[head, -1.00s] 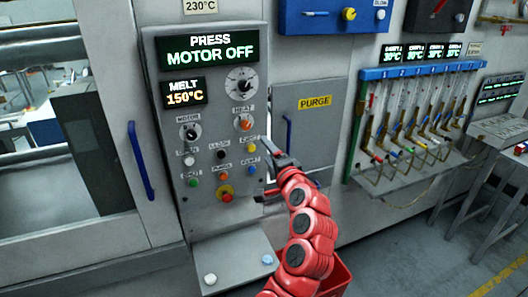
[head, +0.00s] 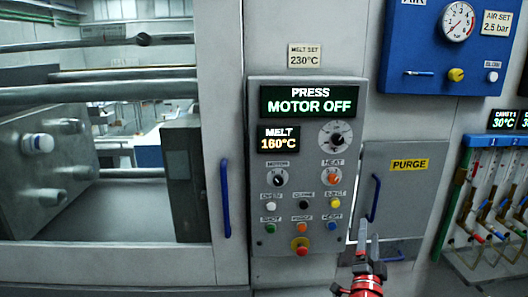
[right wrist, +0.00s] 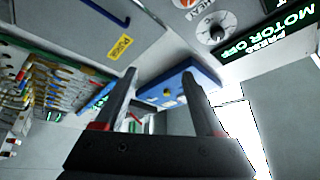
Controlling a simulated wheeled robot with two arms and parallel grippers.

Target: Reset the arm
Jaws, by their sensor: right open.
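My right gripper (head: 349,256) is low in the head view, in front of the lower right edge of the press control panel (head: 262,185). Its red arm comes up from the bottom edge. In the right wrist view its two dark fingers (right wrist: 159,76) are spread apart with nothing between them. The panel displays read "PRESS MOTOR OFF" (head: 308,101) and "MELT 160°C" (head: 278,139). My left gripper is not in view.
The grey purge door (head: 402,200) with a blue handle is right of the panel. A blue air board (head: 440,50) is above it, and a rack of coloured tubes (head: 492,190) stands at far right. A blue door handle (head: 225,198) is left of the panel.

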